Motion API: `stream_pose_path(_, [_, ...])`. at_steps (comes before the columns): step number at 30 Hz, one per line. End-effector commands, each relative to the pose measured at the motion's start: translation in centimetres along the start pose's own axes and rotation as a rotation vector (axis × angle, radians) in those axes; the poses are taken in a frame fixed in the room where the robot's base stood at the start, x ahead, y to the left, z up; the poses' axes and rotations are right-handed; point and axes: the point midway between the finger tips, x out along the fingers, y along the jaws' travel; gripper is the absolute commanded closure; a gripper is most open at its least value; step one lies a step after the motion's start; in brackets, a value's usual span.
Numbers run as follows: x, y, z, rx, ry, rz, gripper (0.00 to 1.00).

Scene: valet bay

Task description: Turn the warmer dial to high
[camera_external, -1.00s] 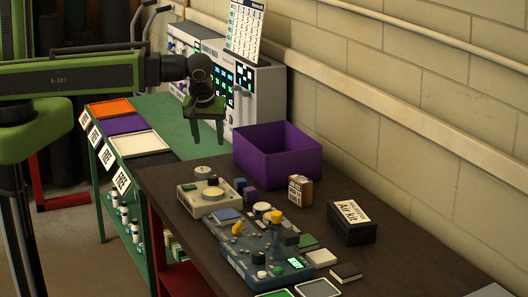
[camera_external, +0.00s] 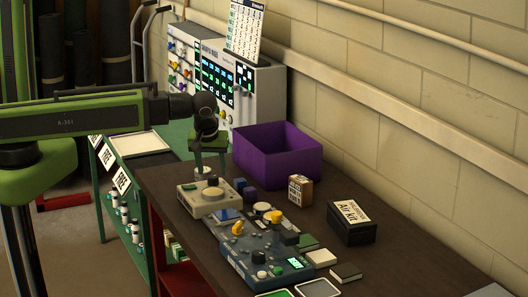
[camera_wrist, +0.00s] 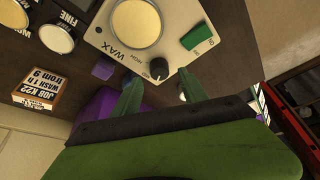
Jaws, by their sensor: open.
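The wax warmer is a beige box (camera_external: 207,201) with a round pot on top, on the dark bench; in the wrist view its panel (camera_wrist: 105,32) reads WAX. Its black dial (camera_wrist: 158,68) sits near the panel's edge, with small lettering beside it; I cannot clearly tell where it points. A green switch (camera_wrist: 196,37) is to the dial's right. My gripper (camera_wrist: 159,76) is open, with one green finger on each side of the dial, apart from it. In the external view my gripper (camera_external: 208,170) hangs pointing down just behind the warmer; the dial is hidden there.
A purple bin (camera_external: 277,155) and small dark purple blocks (camera_external: 245,189) stand close by the warmer. A blue control board (camera_external: 262,250) lies in front. A small labelled box (camera_external: 300,191) and a black Air kit box (camera_external: 352,222) are to the right.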

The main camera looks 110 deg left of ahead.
Motion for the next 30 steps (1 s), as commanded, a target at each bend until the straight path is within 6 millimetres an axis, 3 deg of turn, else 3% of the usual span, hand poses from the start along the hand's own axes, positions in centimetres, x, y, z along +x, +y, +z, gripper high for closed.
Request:
stream_pose_path(1, [1.6,0.0,0.3,-0.002,0.0,0.0,0.49])
stream_pose_path(5, [2.8,0.0,0.1,-0.001,0.0,0.0,0.49])
stream_pose_path(16, [3.0,0.0,-0.1,0.0,0.0,0.001,0.49])
stream_pose_path(27, [3.0,0.0,0.0,0.0,0.0,0.0,0.96])
stream_pose_path(30, [3.0,0.0,0.0,0.0,0.0,0.0,1.0])
